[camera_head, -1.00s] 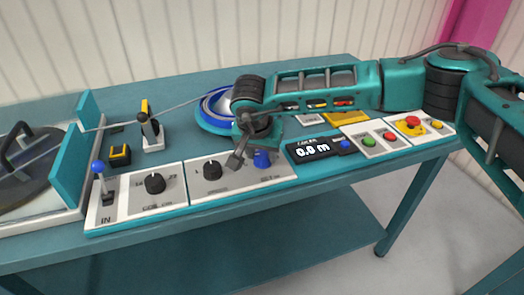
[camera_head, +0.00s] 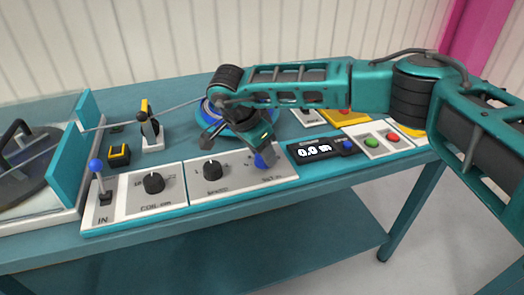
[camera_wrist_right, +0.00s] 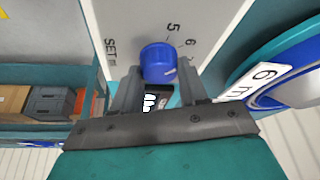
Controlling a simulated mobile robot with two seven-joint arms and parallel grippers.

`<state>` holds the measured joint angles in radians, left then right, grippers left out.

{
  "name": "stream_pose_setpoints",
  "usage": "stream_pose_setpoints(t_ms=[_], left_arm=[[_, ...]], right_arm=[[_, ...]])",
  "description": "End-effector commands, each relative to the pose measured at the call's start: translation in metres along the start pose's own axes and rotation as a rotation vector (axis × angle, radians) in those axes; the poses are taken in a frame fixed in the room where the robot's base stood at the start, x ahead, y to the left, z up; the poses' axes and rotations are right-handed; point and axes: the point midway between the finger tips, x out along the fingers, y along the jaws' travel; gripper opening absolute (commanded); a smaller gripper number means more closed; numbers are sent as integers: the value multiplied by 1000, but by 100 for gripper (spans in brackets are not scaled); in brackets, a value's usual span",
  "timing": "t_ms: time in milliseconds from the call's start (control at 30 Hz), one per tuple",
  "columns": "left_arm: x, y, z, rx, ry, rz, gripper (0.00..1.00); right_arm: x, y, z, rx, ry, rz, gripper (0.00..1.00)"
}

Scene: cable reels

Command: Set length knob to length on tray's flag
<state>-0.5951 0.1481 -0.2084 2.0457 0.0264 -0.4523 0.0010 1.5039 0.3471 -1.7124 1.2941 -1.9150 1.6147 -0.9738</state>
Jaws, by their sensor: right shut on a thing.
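The blue length knob (camera_head: 260,161) is on the white panel at the table's front; it also shows in the right wrist view (camera_wrist_right: 158,62). My right gripper (camera_wrist_right: 156,84) is shut on this knob, one finger on each side. Beside the knob are the panel marks "SET m", "5" and "6". A white flag (camera_wrist_right: 262,82) reading "6 m" shows in the right wrist view by a blue-rimmed reel (camera_wrist_right: 300,78). In the head view the right arm partly covers the reel (camera_head: 208,107). My left gripper is not in view.
A display (camera_head: 315,151) reading 0.0 m sits right of the knob, near green and red buttons (camera_head: 382,140). Two black knobs (camera_head: 213,170) and a blue-tipped lever (camera_head: 97,166) are to its left. A cable runs from the left side toward the reel.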

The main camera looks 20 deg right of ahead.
Motion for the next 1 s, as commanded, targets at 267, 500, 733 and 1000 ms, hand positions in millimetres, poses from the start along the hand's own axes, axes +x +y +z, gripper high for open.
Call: stream_pose_setpoints(t_ms=[267,500,733,1000], left_arm=[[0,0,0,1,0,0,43],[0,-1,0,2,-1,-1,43],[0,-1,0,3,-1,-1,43],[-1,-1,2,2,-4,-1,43]], right_arm=[[0,0,1,34,-2,18,12],[1,0,1,35,-2,18,12],[0,0,1,34,-2,17,57],[0,0,0,35,-1,16,68]])
